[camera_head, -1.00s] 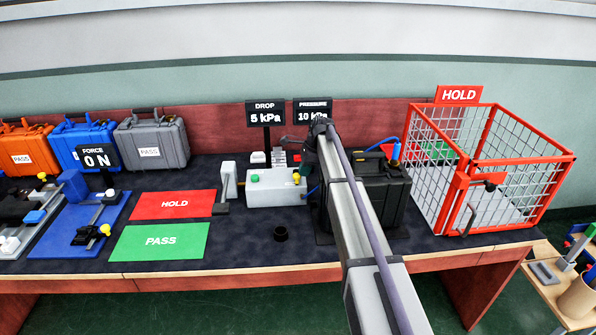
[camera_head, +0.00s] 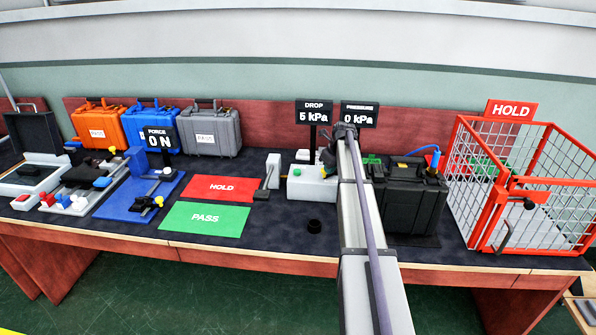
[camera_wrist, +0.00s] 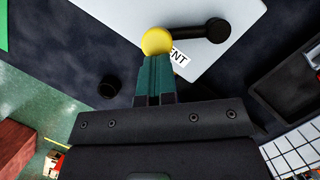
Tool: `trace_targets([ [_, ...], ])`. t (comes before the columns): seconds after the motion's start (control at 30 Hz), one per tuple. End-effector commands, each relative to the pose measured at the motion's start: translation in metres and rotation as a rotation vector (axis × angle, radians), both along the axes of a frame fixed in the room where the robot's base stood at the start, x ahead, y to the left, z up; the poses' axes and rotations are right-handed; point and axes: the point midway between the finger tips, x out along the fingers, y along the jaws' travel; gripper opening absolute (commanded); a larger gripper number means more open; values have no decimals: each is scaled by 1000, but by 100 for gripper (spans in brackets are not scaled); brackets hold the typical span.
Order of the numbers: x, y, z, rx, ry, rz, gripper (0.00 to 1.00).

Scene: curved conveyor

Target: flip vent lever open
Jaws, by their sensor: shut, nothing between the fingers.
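The vent lever shows in the wrist view as a black arm (camera_wrist: 198,33) with a yellow ball knob (camera_wrist: 157,41) at its left end and a round pivot at its right. It lies roughly sideways on a white box (camera_wrist: 125,15), above a partly hidden label reading "ENT" (camera_wrist: 179,57). My gripper (camera_wrist: 156,60) is shut and empty, its teal fingertips right at the knob, seemingly touching it. In the head view the white box (camera_head: 312,192) stands beside my arm, which hides the lever there.
The pressure display (camera_head: 360,115) reads 0 kPa and the drop display (camera_head: 314,113) reads 5 kPa. A black case (camera_head: 412,200) stands right of my arm, with the red HOLD cage (camera_head: 510,183) beyond. A small black ring (camera_head: 314,226) lies in front of the box.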

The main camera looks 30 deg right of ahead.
Motion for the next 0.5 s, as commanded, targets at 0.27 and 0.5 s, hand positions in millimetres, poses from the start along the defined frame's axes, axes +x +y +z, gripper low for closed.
trace_targets([
  [0.27,15,1,0,1,0,-19,0],
  [0.5,28,4,-1,1,1,-17,0],
])
